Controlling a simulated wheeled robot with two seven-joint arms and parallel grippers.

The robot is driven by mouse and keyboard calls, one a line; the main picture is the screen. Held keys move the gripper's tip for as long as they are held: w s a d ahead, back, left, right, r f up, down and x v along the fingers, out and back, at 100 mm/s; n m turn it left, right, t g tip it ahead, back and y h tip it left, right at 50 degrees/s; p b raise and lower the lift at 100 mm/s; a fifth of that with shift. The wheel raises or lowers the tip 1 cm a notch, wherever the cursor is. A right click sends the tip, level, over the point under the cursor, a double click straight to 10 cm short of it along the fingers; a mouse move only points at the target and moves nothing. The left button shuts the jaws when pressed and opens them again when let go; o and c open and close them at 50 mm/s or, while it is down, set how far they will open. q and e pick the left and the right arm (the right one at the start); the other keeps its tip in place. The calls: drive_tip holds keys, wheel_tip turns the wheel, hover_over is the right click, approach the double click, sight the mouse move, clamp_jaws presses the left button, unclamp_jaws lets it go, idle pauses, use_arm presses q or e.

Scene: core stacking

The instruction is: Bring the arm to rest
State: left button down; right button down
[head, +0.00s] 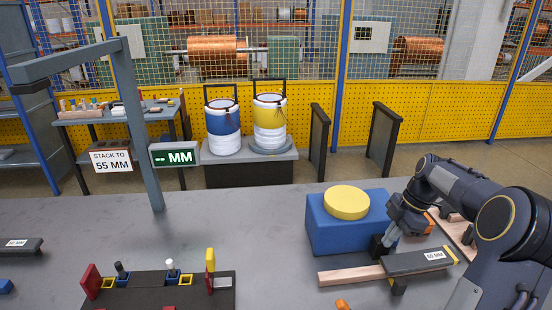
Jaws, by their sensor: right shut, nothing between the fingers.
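My right arm comes in from the right edge of the head view and bends down toward the table. Its gripper (384,246) is shut and empty. It points down beside the right front corner of a blue block (335,236), just above or at the far end of a dark labelled bar (420,262). I cannot tell whether the fingertips touch the bar or the block. A round yellow disc (346,201) lies on top of the blue block. My left arm and gripper are not in view.
A pale wooden strip (350,275) lies in front of the block. A dark fixture (150,292) with coloured posts stands front left. The table's middle (250,215) is clear.

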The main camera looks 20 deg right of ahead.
drive_tip(key=s+a+r+m+t, duration=0.1)
drive_tip(key=s+a+r+m, duration=0.2)
drive_tip(key=a, duration=0.3)
drive_tip(key=s+a+r+m+t+h, duration=0.1)
drive_tip(key=s+a+r+m, duration=0.15)
drive_tip(key=a, duration=0.25)
drive_tip(key=s+a+r+m+t, duration=0.1)
drive_tip(key=s+a+r+m, duration=0.15)
drive_tip(key=a, duration=0.35)
drive_tip(key=s+a+f+m+t+y, duration=0.1)
drive_tip(key=s+a+f+m, duration=0.4)
drive_tip(key=s+a+m, duration=0.4)
drive_tip(key=shift+s+a+t, duration=0.4)
drive_tip(key=shift+s+a, duration=0.15)
drive_tip(key=shift+s, duration=0.35)
drive_tip(key=shift+r, duration=0.1)
